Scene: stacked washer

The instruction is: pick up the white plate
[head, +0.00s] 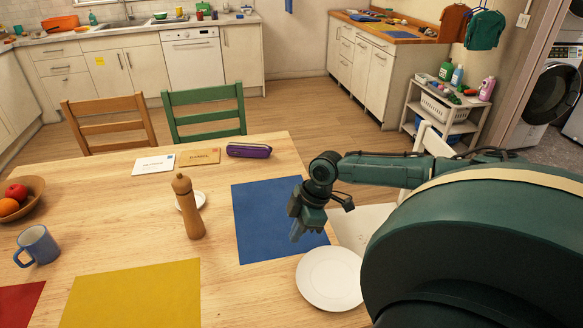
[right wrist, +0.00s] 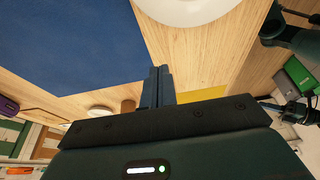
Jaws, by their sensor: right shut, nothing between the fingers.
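The white plate (head: 331,279) lies flat on the wooden table near its right edge, just below the blue placemat (head: 262,212). Part of the plate also shows at the top of the right wrist view (right wrist: 205,8). My right gripper (head: 297,236) is over the blue placemat, above and to the left of the plate in the head view. Its fingers are shut together with nothing between them, as the right wrist view (right wrist: 158,88) shows. The gripper is apart from the plate.
A wooden pepper mill (head: 189,210) stands in front of a small white saucer (head: 198,200). A purple case (head: 249,150) and envelopes (head: 153,164) lie farther back. A blue mug (head: 38,245) and fruit bowl (head: 28,198) stand left. A white chair (head: 365,225) is at the right edge.

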